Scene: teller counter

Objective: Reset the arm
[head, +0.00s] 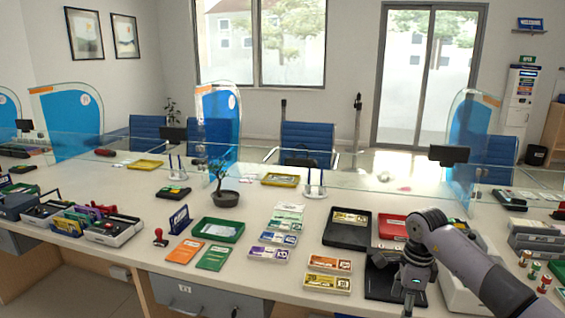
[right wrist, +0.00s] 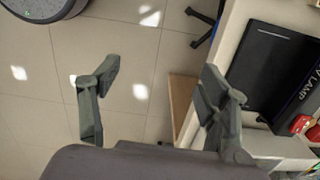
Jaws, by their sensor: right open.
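My right arm comes in from the right in the head view and bends down over the counter (head: 150,187), near its front edge. Its gripper fingers cannot be made out there. In the right wrist view my right gripper (right wrist: 158,80) is open, with nothing between its two fingers. The tiled floor (right wrist: 140,50) shows between and beyond the fingers, and the right finger overlaps the counter's edge. My left arm and gripper are not in view.
A black device marked "LAMP" (right wrist: 268,65) lies beside the right finger, with a red item (right wrist: 300,124) near it. On the counter are a black tray (head: 346,236), a red tray (head: 391,220), a green tray (head: 205,233) and banknote bundles (head: 328,283). A glass screen (head: 350,178) runs behind.

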